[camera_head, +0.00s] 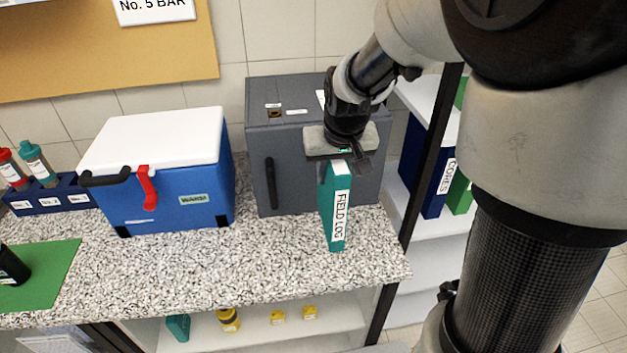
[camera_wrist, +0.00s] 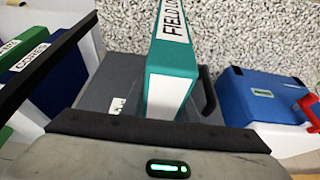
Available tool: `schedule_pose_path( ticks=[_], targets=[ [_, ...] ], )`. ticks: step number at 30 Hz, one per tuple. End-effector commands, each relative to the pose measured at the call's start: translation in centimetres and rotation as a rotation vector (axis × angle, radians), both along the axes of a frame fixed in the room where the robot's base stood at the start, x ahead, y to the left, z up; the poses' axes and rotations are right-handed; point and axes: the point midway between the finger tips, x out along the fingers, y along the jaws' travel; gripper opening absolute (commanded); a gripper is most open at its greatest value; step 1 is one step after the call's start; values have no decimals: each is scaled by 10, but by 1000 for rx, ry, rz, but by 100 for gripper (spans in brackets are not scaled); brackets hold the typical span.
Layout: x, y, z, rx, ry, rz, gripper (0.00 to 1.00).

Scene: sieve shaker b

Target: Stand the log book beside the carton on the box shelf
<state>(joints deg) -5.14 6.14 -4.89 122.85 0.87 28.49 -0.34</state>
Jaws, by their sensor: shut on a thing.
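The log book is a teal, upright slab with a white FIELD LOG label (camera_head: 340,205), in front of the grey cabinet in the head view. My gripper (camera_head: 341,160) is shut on its top end from above. In the wrist view the log book (camera_wrist: 171,75) extends away from my gripper, its label facing up the picture. I cannot tell whether its lower end touches the speckled worktop. No carton is clearly identifiable in either view. The open shelf unit (camera_head: 425,222) at the right holds a blue CORES binder (camera_head: 428,165); my arm hides part of it.
A grey cabinet (camera_head: 300,170) with a black handle stands behind the log book. A blue cooler (camera_head: 185,190) with a white lid stands left. A dark post (camera_head: 432,150) edges the shelf unit. The front worktop (camera_head: 230,275) is clear. Small yellow items (camera_head: 278,317) sit below.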

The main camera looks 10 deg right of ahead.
Motion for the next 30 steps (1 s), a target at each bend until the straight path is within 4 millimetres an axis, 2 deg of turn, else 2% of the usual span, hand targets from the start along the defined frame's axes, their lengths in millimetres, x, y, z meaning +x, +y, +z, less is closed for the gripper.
schedule_pose_path(
  ticks=[3, 6, 11, 17, 30],
  targets=[
    [-1, 0, -24, -1, 3, 0, 0],
    [-1, 0, -38, -1, 2, 0, 0],
    [0, 0, -51, 0, 1, -1, 0],
    [0, 0, -79, 0, 2, 1, 0],
    [0, 0, -87, 0, -2, 0, 0]
  ],
)
